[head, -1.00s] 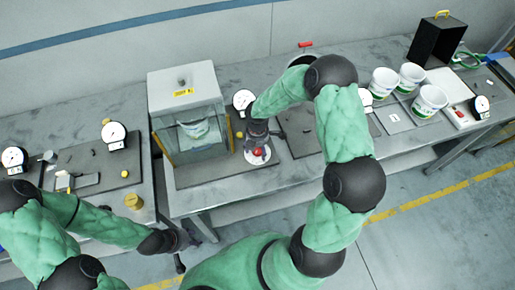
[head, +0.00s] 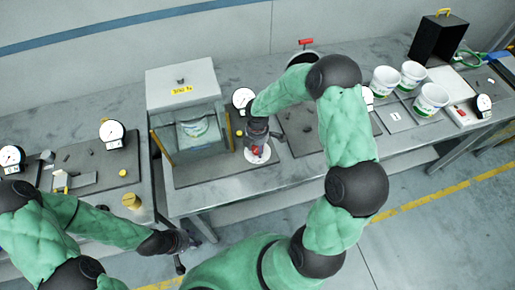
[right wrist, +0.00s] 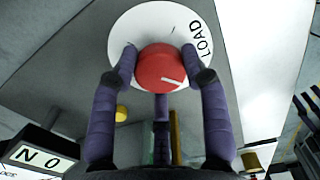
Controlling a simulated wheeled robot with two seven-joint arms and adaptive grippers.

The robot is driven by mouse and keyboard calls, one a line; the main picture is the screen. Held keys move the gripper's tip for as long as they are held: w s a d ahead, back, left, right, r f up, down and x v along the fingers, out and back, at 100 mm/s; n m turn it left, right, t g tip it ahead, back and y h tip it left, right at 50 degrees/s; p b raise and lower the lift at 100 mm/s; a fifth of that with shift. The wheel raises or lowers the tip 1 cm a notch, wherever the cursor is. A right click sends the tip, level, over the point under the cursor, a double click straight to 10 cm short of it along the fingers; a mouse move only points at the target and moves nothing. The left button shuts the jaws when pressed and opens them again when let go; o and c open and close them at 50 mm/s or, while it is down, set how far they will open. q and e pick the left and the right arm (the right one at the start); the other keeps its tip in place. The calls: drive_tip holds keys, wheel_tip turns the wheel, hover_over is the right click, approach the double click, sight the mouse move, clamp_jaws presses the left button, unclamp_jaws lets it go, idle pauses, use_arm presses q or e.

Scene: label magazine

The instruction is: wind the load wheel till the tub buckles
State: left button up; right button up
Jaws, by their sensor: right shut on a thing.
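The load wheel is a red knob (right wrist: 163,68) with a white mark, on a white disc (right wrist: 127,25) lettered LOAD. The disc also shows in the head view (head: 262,157). My right gripper (right wrist: 160,56) is shut on the red knob, one finger on each side. The tub (head: 196,130), white with green, sits behind the clear front of the grey-white press (head: 182,85). Its shape is hard to make out, so I cannot tell whether it has buckled. My left gripper (head: 184,243) hangs low in front of the bench, its fingers too small to read.
White tubs (head: 431,99) stand at the right of the bench near a black box (head: 437,40). Dial gauges (head: 112,133) stand along the benches. A gap separates the left bench from the press bench. A yellow knob (head: 131,201) is at the left bench's front edge.

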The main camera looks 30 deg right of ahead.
drive_tip(key=m+b, duration=0.1)
drive_tip(key=m, duration=0.1)
drive_tip(key=m+b, duration=0.1)
drive_tip(key=shift+f+m, duration=0.2)
drive_tip(key=shift+m, duration=0.2)
drive_tip(key=m+b, duration=0.2)
drive_tip(key=m, duration=0.2)
drive_tip(key=shift+m+b, duration=0.3)
drive_tip(key=shift+b, duration=0.05)
drive_tip(key=m+b, duration=0.2)
drive_tip(key=m, duration=0.2)
drive_tip(key=shift+r+m+b, duration=0.15)
drive_tip(key=shift+m+b, duration=0.6)
drive_tip(key=shift+m, duration=0.85)
drive_tip(key=o, duration=1.2)
drive_tip(key=shift+c, duration=0.2)
